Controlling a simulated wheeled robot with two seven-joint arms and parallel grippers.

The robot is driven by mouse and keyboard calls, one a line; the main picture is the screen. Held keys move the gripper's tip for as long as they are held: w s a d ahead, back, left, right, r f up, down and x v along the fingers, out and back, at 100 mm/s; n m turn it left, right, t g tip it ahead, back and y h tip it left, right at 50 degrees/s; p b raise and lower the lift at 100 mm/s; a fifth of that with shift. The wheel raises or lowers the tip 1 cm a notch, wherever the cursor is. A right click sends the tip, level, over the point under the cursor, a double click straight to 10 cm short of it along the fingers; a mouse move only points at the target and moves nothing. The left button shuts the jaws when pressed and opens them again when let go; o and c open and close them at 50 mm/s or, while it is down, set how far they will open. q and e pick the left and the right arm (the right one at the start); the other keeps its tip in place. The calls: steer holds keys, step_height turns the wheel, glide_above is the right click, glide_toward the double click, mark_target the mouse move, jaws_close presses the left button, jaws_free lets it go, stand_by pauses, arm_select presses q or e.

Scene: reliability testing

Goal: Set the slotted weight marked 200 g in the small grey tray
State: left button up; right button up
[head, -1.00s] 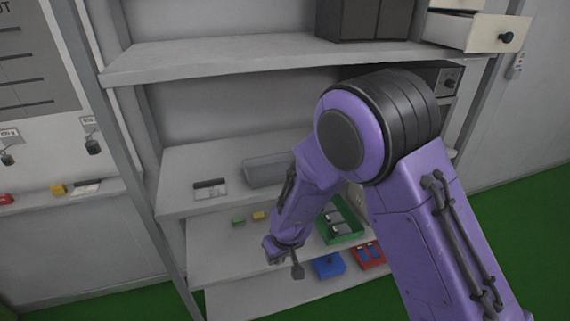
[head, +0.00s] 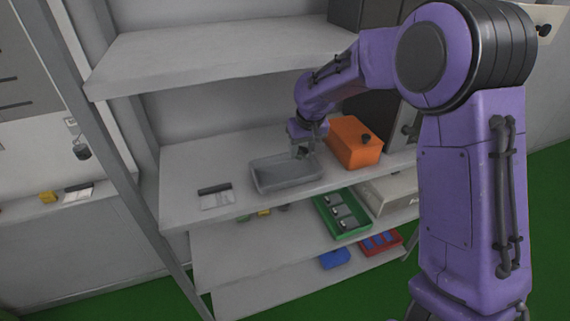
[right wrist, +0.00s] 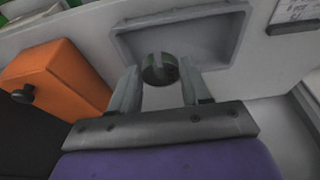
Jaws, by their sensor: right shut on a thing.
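The small grey tray (head: 262,185) lies on the middle shelf, and its rim and floor also show in the right wrist view (right wrist: 215,30). My right gripper (head: 302,152) points down over the tray's right part in the head view. In the right wrist view its fingers (right wrist: 160,78) are shut on a small dark round slotted weight (right wrist: 159,68). The weight seems to be above the tray floor; the exact gap cannot be told. Its marking cannot be read. My left gripper is not in view.
An orange box (head: 352,146) with a dark knob stands close right of the tray. A label holder (head: 215,196) lies to the left. The upper shelf (head: 200,55) is overhead. A green tray (head: 338,222), blue bin (head: 335,259) and red bin (head: 384,243) sit lower down.

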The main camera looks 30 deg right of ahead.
steer(key=p, duration=0.2)
glide_above(285, 173)
steer(key=s, duration=0.1)
step_height(285, 173, down, 6)
steer(key=shift+r, duration=0.1)
step_height(285, 173, down, 3)
steer(key=shift+r+p, duration=0.2)
steer(key=shift+p, duration=0.35)
steer(key=shift+w+f, duration=0.1)
steer(key=shift+f, duration=0.25)
steer(key=o, duration=1.2)
steer(key=shift+f, duration=0.1)
steer(key=b+v, duration=0.2)
steer(key=v, duration=0.6)
